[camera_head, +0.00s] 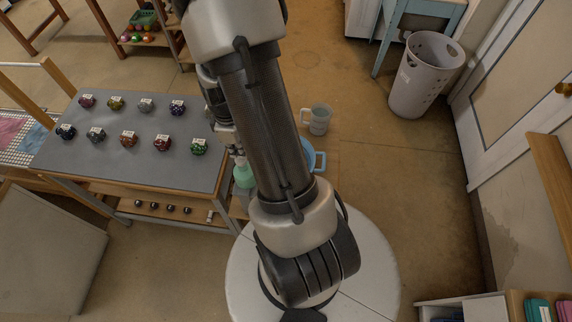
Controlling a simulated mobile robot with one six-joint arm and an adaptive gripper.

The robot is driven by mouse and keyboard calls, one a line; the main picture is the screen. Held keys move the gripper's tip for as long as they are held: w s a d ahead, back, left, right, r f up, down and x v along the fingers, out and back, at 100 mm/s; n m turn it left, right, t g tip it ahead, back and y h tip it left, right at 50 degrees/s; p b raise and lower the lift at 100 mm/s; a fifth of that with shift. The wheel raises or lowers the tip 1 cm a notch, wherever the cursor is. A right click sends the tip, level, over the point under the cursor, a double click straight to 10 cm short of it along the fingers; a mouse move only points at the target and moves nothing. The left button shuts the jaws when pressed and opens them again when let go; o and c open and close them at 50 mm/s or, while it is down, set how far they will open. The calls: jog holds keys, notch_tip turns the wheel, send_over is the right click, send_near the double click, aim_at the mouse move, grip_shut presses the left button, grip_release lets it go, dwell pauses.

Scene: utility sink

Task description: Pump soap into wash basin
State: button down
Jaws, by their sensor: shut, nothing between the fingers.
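A pale green bottle (243,176), which looks like the soap dispenser, stands left of my arm and is partly hidden by it. My gripper (237,151) points down just above the bottle's top. It is shut with nothing held. Whether the fingertips touch the pump head cannot be told at this size. A blue basin (318,158) shows only its right rim and handle, right of my arm. The rest of the basin is hidden behind the arm, so its contents cannot be seen.
A grey clear jug (317,119) stands just beyond the basin. A grey-topped table (110,140) with several small labelled coloured items is at left. A grey laundry basket (426,75) stands back right. The floor between is clear.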

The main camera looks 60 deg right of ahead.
jog(key=shift+f, duration=0.1)
jog(key=shift+f+b, duration=1.5)
jog(key=shift+f, duration=0.1)
jog(key=shift+r, duration=0.2)
jog(key=shift+r+p, duration=1.2)
jog(key=shift+r, duration=0.35)
jog(key=shift+f, duration=0.25)
